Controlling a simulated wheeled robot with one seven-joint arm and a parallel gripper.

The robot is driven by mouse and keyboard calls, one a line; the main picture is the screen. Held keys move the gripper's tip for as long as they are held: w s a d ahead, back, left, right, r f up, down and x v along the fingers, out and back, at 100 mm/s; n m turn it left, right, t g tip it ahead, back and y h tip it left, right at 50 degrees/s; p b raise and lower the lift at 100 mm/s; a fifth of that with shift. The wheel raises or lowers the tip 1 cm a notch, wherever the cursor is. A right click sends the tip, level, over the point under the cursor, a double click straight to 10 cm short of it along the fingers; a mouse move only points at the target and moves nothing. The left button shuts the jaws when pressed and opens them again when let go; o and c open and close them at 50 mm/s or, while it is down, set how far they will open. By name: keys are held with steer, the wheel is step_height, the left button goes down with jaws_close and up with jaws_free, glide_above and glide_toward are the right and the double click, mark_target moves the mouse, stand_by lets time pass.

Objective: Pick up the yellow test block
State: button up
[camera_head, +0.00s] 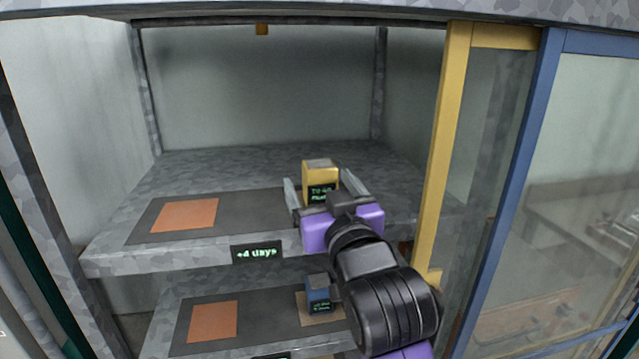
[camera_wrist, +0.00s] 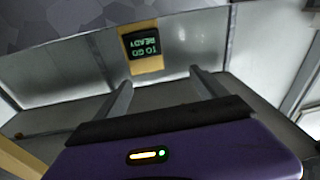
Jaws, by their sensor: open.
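The yellow test block (camera_head: 320,175) stands upright on the upper shelf, with a dark label with green text on its front. It also shows in the wrist view (camera_wrist: 143,62), ahead of the fingers and near the top middle. My gripper (camera_head: 325,184) has a purple body and two grey fingers, spread apart. In the head view the fingers reach to either side of the block, with space between each finger and the block. In the wrist view my gripper (camera_wrist: 160,78) is open and empty, and the block appears beyond the fingertips. The block's lower part is partly hidden by my gripper in the head view.
The upper shelf (camera_head: 110,262) has an orange square (camera_head: 184,214) on a dark mat at left. A lower shelf holds a blue block (camera_head: 318,293) and another orange square (camera_head: 213,321). A yellow door frame (camera_head: 445,140) and a blue one (camera_head: 512,180) stand close at right.

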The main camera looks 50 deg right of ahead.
mark_target(320, 164)
steer(key=shift+d+r+m+g, duration=0.25)
steer(key=shift+d+m+g, duration=0.4)
steer(key=shift+d, duration=0.5)
steer(key=x, duration=0.2)
steer(key=p+x, duration=0.1)
steer(key=x, duration=0.2)
steer(key=f+p+x, duration=0.1)
steer(key=x, duration=0.1)
steer(key=shift+w+d, duration=0.2)
jaws_close()
